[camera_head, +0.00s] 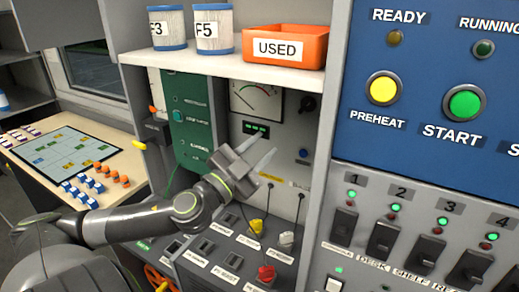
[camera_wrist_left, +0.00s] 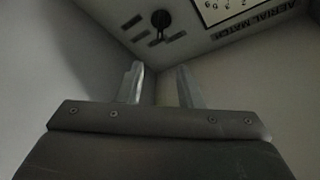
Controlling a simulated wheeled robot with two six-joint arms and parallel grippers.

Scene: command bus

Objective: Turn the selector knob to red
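The black round selector knob (camera_head: 307,103) is on the grey panel, right of the meter, in the head view. In the left wrist view the knob (camera_wrist_left: 160,20) is near the top, with several small dark labels beside it that are too small to read. My left gripper (camera_head: 263,152) is in front of this panel, below and left of the knob and apart from it. In the left wrist view the gripper (camera_wrist_left: 160,70) has its two fingers apart with nothing between them. My right gripper is not in view.
The meter (camera_head: 257,103) is left of the knob. An orange USED bin (camera_head: 285,46) stands on the shelf above. The blue panel (camera_head: 430,130) with its wall borders the recess on the right.

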